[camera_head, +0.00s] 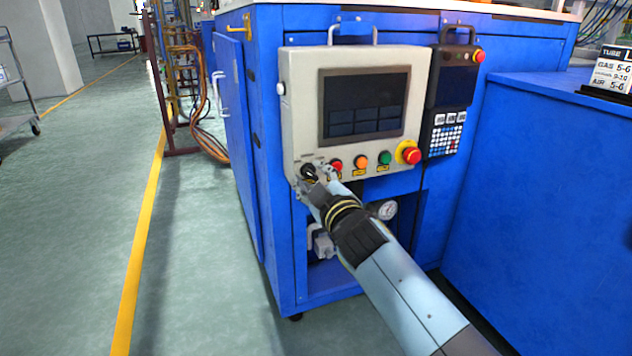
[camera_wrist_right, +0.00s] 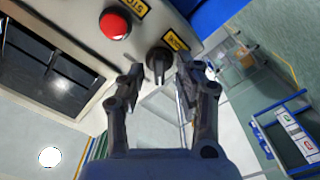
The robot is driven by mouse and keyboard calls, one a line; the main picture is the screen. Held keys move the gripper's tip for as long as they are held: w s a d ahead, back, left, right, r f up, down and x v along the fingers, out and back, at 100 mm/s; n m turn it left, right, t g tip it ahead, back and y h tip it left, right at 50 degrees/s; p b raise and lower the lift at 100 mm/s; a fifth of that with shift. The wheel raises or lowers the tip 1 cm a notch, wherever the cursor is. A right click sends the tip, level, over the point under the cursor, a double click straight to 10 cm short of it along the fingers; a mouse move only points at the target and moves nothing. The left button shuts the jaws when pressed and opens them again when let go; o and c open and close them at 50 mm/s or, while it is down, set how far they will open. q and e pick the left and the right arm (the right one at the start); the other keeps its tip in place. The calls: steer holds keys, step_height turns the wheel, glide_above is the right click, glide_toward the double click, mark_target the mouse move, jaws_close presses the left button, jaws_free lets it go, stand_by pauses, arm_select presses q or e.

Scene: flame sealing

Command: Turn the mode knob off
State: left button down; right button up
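The mode knob (camera_head: 309,171) is a black rotary knob at the lower left of the grey control panel (camera_head: 300,100). In the right wrist view the knob (camera_wrist_right: 159,60) shows at the top middle, beside a yellow label. My right gripper (camera_head: 316,177) is at the panel's lower left corner, right by the knob. In the right wrist view its two fingers (camera_wrist_right: 160,72) stand apart, one on each side of the knob, with a gap to it. I cannot tell how far the fingertips are from the panel face. My left gripper is not in view.
A red button (camera_head: 336,165), an orange button (camera_head: 360,159) and a green button (camera_head: 385,157) sit right of the knob, then a red emergency stop (camera_head: 410,153). The panel is on a blue cabinet (camera_head: 268,200). Clear floor (camera_head: 200,260) lies to the left.

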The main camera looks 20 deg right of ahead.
steer(key=s, duration=1.2)
steer(key=shift+d, duration=0.2)
